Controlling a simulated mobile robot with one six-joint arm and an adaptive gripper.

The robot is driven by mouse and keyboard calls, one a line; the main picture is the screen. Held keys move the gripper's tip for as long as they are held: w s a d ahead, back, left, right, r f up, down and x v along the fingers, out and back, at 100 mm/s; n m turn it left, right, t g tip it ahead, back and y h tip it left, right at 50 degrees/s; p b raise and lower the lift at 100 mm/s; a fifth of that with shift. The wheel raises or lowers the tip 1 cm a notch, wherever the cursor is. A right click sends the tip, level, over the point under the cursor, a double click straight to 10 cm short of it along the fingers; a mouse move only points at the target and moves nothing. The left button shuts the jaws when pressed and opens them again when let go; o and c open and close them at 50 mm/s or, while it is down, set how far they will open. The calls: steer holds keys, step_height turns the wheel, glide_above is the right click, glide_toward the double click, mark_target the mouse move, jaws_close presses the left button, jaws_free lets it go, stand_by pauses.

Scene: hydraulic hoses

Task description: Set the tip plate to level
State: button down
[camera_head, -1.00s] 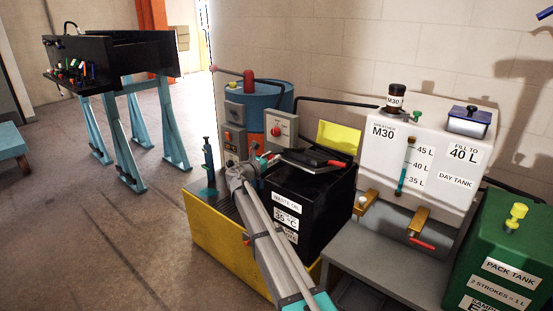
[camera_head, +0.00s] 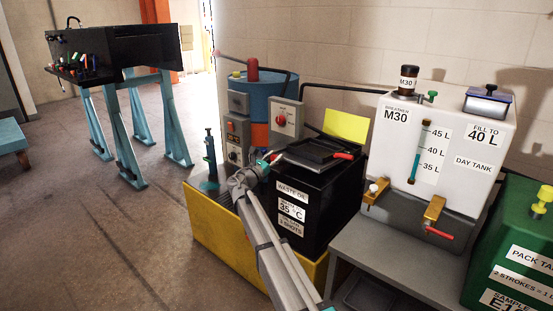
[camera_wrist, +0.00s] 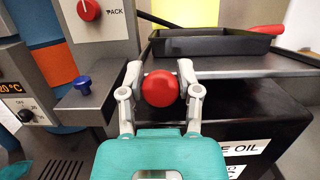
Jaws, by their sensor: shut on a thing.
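A dark flat plate (camera_head: 309,156), which looks like the tip plate, lies over the top of the black waste oil tank (camera_head: 318,205). It shows in the wrist view as a grey plate (camera_wrist: 235,68) with a shallow black tray (camera_wrist: 215,45) on it. A round red knob (camera_wrist: 160,88) is at the plate's near left side; its join to the plate is hidden. My gripper (camera_wrist: 160,82) is shut on the red knob, one finger on each side. In the head view my gripper (camera_head: 262,167) is at the tank's left edge. I cannot tell the plate's exact tilt.
A control box (camera_head: 286,118) with a red knob and a blue drum (camera_head: 262,88) stand behind the tank. A yellow sheet (camera_head: 346,127) is behind the plate. The white day tank (camera_head: 470,145) and green pack tank (camera_head: 515,235) stand right. Open floor (camera_head: 110,235) lies left.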

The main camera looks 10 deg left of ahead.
mark_target(274, 169)
steer(key=shift+s+f+b, duration=0.15)
steer(key=shift+f+b, duration=0.85)
steer(key=shift+f, duration=0.2)
steer(key=shift+s+f+b, duration=0.15)
steer(key=shift+f+b, duration=0.85)
steer(key=shift+f, duration=0.2)
steer(key=shift+c, duration=1.5)
jaws_free()
steer(key=shift+w, duration=0.1)
steer(key=shift+a+r, duration=0.1)
steer(key=shift+r, duration=0.1)
